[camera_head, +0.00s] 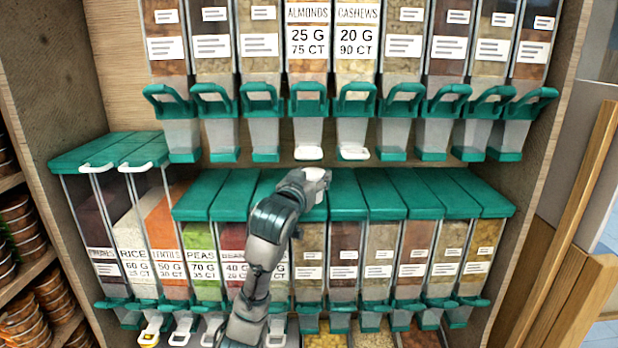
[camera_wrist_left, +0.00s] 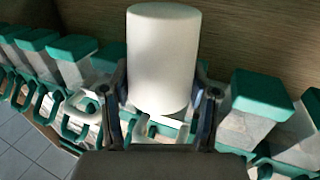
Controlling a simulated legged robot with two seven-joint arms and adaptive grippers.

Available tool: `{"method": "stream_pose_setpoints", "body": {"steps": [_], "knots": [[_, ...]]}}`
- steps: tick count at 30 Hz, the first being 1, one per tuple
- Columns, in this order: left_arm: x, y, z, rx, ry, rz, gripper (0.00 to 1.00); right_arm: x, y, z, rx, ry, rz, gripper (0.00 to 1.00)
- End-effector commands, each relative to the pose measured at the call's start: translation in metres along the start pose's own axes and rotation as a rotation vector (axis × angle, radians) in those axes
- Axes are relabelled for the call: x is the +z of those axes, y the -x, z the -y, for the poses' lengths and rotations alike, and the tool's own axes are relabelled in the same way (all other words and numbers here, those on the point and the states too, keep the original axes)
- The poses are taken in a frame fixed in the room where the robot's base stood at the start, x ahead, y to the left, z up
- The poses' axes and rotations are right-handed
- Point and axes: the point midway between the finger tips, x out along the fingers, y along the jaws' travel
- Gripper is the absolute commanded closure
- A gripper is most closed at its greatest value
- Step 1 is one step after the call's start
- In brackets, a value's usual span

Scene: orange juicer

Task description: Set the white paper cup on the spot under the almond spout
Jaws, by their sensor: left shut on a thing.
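The white paper cup (camera_head: 317,174) is held by my left gripper (camera_head: 300,182), just below and slightly right of the almond spout (camera_head: 308,136). In the left wrist view the cup (camera_wrist_left: 163,55) stands between the two fingers of the gripper (camera_wrist_left: 163,100), which are shut on its sides. The almond dispenser (camera_head: 307,32) is labelled ALMONDS in the upper row. Its spout ends in a white piece (camera_head: 308,153). The cup is above the teal lids of the lower bins; whether it touches a lid cannot be told. My right gripper is not in view.
The cashew dispenser (camera_head: 356,32) hangs directly right, with its own white-ended spout. More teal-handled dispensers line both sides. Taller bins with white handles (camera_head: 112,155) stand at left. Teal lids (camera_head: 382,195) lie below. A wooden side panel (camera_head: 545,150) bounds the right.

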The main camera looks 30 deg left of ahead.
Motion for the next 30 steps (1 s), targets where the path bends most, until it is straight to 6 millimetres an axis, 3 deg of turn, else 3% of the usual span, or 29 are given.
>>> {"method": "stream_pose_setpoints", "body": {"steps": [3,6,13,19,30], "knots": [[0.0,-0.03,0.015,-0.002,0.001,0.005,0.57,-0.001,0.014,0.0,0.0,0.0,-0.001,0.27],[0.002,-0.047,0.024,-0.002,0.001,0.002,0.57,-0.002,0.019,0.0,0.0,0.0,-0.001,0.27],[0.005,-0.068,0.033,0.0,0.0,0.001,0.57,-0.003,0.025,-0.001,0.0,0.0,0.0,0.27],[0.036,-0.068,0.033,0.001,-0.002,0.001,0.57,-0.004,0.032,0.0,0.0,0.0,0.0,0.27],[0.043,-0.068,0.033,0.001,-0.001,-0.002,0.57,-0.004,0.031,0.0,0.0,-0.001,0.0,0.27]]}}
